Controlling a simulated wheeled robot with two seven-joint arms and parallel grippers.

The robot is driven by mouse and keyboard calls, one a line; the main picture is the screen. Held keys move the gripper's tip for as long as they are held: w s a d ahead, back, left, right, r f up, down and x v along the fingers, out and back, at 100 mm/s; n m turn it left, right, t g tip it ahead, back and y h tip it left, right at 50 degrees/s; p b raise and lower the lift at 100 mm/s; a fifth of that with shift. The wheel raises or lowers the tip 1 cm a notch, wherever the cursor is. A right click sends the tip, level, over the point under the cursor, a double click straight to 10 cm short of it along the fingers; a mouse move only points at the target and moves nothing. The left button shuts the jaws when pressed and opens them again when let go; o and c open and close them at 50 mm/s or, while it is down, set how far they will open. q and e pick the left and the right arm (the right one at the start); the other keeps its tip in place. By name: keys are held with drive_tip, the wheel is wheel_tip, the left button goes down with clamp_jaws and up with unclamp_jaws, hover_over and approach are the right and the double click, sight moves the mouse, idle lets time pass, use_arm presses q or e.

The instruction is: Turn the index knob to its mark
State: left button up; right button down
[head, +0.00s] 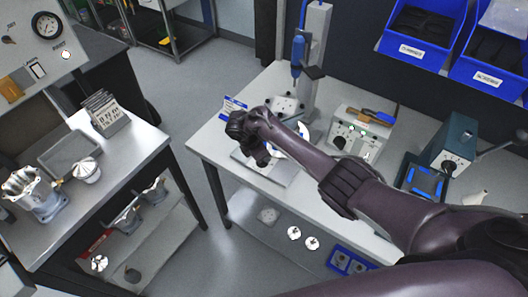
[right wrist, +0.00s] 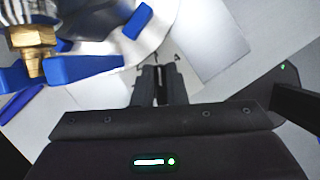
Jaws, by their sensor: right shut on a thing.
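My right gripper (head: 262,158) reaches down over the left part of the far workbench, at a round pale fixture (head: 304,137). In the right wrist view its two dark fingers (right wrist: 159,72) are close together and shut on a small part, which I take to be the index knob. The fingers hide nearly all of the knob. Small dark marks show on the pale surface just beyond the fingertips; I cannot read them or tell how the knob stands against its mark. My left gripper is not in view.
Blue clamp pieces (right wrist: 88,70) and a brass fitting (right wrist: 32,38) stand close left of the fingers. On the workbench (head: 215,140) are a post stand (head: 316,40), a control box (head: 352,140) and a teal machine (head: 455,140). A side table (head: 130,150) stands left, across clear floor.

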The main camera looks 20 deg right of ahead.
drive_tip(key=n+t, duration=0.1)
drive_tip(key=n, duration=0.2)
drive_tip(key=shift+w, duration=0.1)
drive_tip(key=n+t, duration=0.1)
drive_tip(key=n, duration=0.1)
drive_tip(key=shift+n+y, duration=0.3)
drive_tip(key=n+b, duration=0.1)
drive_tip(key=n, duration=0.1)
drive_tip(key=n+t+y+b, duration=0.1)
drive_tip(key=n, duration=0.1)
drive_tip(key=shift+w+a+n, duration=0.1)
drive_tip(key=shift+w+n, duration=0.05)
drive_tip(key=shift+n, duration=0.25)
drive_tip(key=shift+y, duration=0.3)
drive_tip(key=c, duration=1.5)
unclamp_jaws()
drive_tip(key=shift+o, duration=0.2)
drive_tip(key=v, duration=0.7)
drive_tip(key=shift+s+r+p, duration=0.3)
drive_tip(key=shift+r+p, duration=0.05)
drive_tip(key=shift+p, duration=0.1)
